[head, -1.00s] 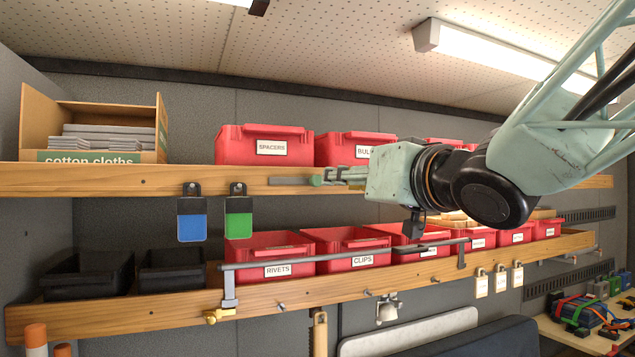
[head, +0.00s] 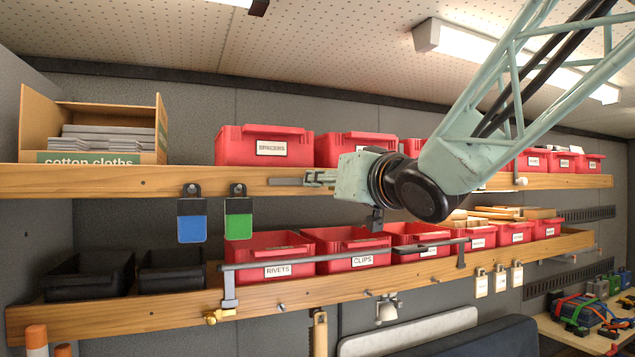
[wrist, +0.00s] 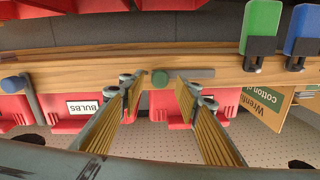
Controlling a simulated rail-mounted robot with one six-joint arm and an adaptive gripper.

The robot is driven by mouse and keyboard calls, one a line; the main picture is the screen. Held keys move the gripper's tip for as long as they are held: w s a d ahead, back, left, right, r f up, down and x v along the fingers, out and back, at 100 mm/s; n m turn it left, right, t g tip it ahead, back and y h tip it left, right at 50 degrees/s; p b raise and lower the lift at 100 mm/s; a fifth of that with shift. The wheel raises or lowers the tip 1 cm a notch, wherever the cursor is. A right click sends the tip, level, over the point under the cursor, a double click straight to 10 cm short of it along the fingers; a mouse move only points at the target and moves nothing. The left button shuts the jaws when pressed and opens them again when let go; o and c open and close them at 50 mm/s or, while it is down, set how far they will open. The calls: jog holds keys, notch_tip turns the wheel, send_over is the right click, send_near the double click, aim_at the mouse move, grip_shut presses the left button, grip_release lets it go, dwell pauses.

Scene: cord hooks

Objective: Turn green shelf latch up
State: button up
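The green shelf latch is on the front edge of the upper shelf. In the head view its grey bar (head: 286,181) lies level, pointing left, and its knob is hidden behind my gripper (head: 318,178). In the wrist view, which is upside down, the green round knob (wrist: 159,79) shows with the bar (wrist: 196,73) level beside it. My gripper (wrist: 157,88) is open and empty, with one finger on each side of the knob in that view. I cannot tell whether the fingers reach around it or stop short.
Blue (head: 192,220) and green (head: 238,219) tags hang from the upper shelf, left of the latch. A blue-knobbed latch (wrist: 12,84) is on the same edge. Red bins (head: 264,146) stand on both shelves. A grey rail (head: 345,254) runs before the lower bins.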

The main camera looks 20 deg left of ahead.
aim_at(296, 182)
jog(key=shift+x, duration=1.8)
jog(key=shift+c, duration=0.5)
grip_shut()
